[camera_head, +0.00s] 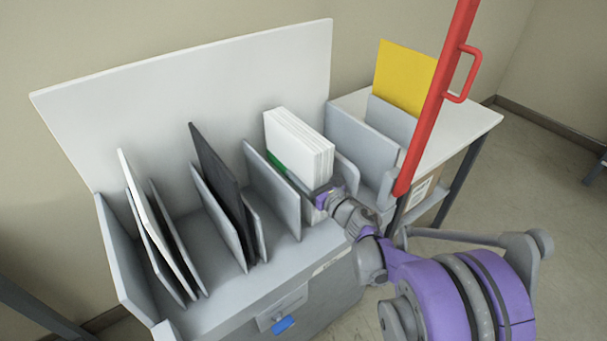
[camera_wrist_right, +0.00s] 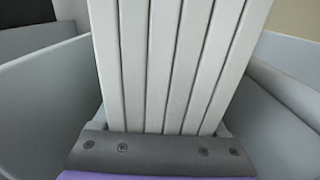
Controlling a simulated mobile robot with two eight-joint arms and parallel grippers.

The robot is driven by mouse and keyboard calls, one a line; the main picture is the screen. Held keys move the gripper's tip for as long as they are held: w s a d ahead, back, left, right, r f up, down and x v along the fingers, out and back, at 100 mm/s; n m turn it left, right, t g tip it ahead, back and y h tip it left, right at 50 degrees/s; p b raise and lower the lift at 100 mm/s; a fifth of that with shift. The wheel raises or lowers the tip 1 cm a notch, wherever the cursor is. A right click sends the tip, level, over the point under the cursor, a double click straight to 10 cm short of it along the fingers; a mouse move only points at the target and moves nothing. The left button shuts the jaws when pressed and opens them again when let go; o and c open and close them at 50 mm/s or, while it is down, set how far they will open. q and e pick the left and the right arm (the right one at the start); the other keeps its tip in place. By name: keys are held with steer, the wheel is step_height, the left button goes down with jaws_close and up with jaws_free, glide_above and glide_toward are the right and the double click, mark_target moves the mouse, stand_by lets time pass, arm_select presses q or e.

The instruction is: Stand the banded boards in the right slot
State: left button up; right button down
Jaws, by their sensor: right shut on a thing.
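The banded boards (camera_head: 299,143) are a thick upright stack of several white boards with a green band (camera_head: 277,161) low on their left side. My right gripper (camera_head: 322,196) is shut on the stack's near edge, low down. In the right wrist view the white board edges (camera_wrist_right: 175,65) rise from the gripper (camera_wrist_right: 162,138). The stack is between a grey divider (camera_head: 272,190) on its left and another grey divider (camera_head: 347,173) on its right, in the rack's right part. Its bottom is hidden, so I cannot tell whether it touches the slot floor. My left gripper is not in view.
The grey rack (camera_head: 225,296) has white boards (camera_head: 150,215) leaning in its left slot and dark boards (camera_head: 220,175) in its middle slot. A side table (camera_head: 465,122) at right holds a yellow board (camera_head: 403,78). A red post with a handle (camera_head: 436,100) stands close to my right arm.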

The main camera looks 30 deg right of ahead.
steer(key=shift+r, duration=0.1)
steer(key=shift+c, duration=1.8)
jaws_free()
steer(key=shift+f, duration=0.2)
steer(key=o, duration=0.4)
steer(key=shift+c, duration=0.2)
steer(key=s+p, duration=0.1)
steer(key=s, duration=1.1)
steer(key=shift+d+r, duration=0.2)
steer(key=shift+d, duration=0.25)
